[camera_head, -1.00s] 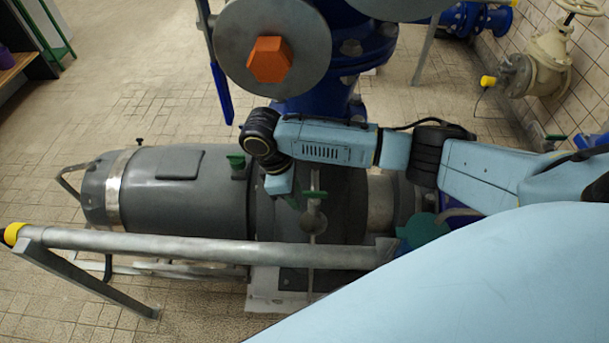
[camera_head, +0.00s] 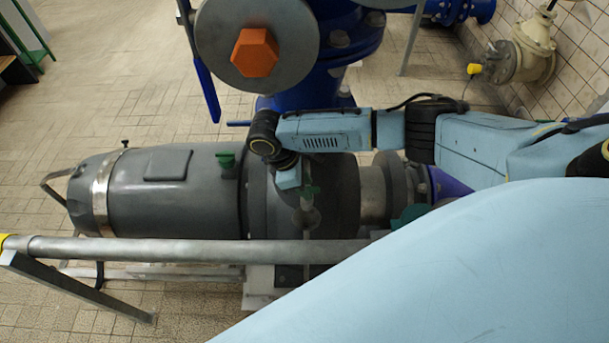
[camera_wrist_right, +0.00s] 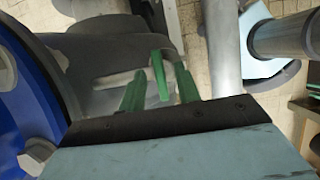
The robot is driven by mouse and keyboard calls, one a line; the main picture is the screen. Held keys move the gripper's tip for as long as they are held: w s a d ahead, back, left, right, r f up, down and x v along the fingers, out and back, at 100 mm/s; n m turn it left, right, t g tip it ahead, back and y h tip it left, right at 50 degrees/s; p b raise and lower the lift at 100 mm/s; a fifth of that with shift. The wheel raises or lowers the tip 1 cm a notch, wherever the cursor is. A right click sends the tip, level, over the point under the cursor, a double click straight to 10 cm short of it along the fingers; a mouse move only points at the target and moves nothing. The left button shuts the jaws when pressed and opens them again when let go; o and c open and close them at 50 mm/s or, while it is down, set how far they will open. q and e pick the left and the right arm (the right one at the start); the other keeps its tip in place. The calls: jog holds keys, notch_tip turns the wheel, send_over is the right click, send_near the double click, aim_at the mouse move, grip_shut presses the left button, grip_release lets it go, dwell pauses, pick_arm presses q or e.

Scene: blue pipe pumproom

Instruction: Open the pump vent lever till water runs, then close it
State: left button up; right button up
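The vent lever is a small green handle that shows in the wrist view (camera_wrist_right: 158,76) and in the head view (camera_head: 311,191), above a metal valve fitting (camera_head: 306,215) on the dark grey pump (camera_head: 335,190). My right gripper (camera_wrist_right: 159,70) has two green fingers, spread apart, with the lever between them. A gap shows on each side, so the fingers do not look clamped. In the head view the right gripper (camera_head: 297,190) hangs over the pump, its fingers small and partly hidden. No running water is visible. My left gripper is not in view.
A grey rail (camera_head: 190,250) runs across in front of the pump; it also shows in the wrist view (camera_wrist_right: 222,50). A blue pipe (camera_head: 345,60) with a grey flange (camera_head: 217,45) rises behind. A grey motor (camera_head: 170,195) lies left. Tiled floor is open at far left.

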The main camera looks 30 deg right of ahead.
grip_shut()
jog(key=shift+r+n+p, duration=0.15)
jog(key=shift+n+p, duration=0.25)
jog(key=shift+p, duration=0.4)
jog(key=n+p, duration=0.1)
jog(key=p, duration=0.1)
jog(key=n+t+p, duration=0.1)
jog(key=n+p, duration=0.1)
jog(key=shift+s+a+n+h+p, duration=0.1)
jog(key=shift+s+n+h+p, duration=0.05)
jog(key=shift+n+h+p, duration=0.15)
jog(key=shift+n+t+p, duration=0.9)
jog(key=shift+n+p, duration=0.65)
jog(key=shift+n, duration=0.25)
grip_release()
